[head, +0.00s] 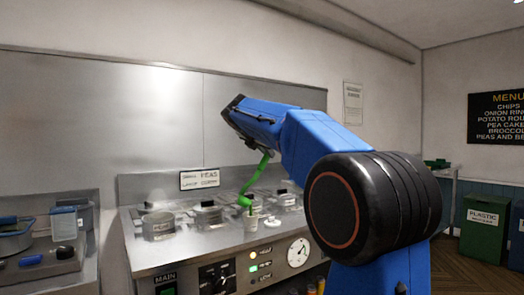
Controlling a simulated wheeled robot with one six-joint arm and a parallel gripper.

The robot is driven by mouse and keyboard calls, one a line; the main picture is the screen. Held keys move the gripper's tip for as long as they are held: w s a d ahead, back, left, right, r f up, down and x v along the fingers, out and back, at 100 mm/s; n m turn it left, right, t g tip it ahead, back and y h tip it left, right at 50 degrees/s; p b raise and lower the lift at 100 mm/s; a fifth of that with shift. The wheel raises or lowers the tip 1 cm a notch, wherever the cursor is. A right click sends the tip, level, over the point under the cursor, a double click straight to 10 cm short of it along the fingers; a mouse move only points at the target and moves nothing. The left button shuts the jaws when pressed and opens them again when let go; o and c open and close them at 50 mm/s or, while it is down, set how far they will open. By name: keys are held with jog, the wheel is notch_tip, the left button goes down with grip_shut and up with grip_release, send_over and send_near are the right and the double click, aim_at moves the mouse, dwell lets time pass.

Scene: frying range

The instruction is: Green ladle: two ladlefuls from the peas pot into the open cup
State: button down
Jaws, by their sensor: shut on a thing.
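My gripper (257,146) is above the range counter, shut on the green ladle (258,172). The ladle hangs tilted, with its bowl down and to the left of the handle's top. The bowl (245,201) shows just above a small pale cup (251,221) on the counter. I cannot tell what is in the bowl or in the cup. Several lidded metal pots stand in the range, including one at the left (158,226), one in the middle (208,215) and one at the right (288,199). I cannot tell which pot holds the peas.
A sign (199,179) on the back panel reads PEAS and CURRY. A white round thing (272,223) lies right of the cup. The front panel has a dial (298,252). A fryer basket (15,238) is at the left. A green plastic bin (482,229) stands far right.

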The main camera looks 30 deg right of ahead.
jog(key=d+f+m+g+y, duration=0.1)
jog(key=d+f+m+y, duration=0.2)
jog(key=d+f+y, duration=0.6)
jog(key=shift+d+f, duration=1.25)
jog(key=shift+f, duration=1.1)
jog(key=shift+w, duration=0.1)
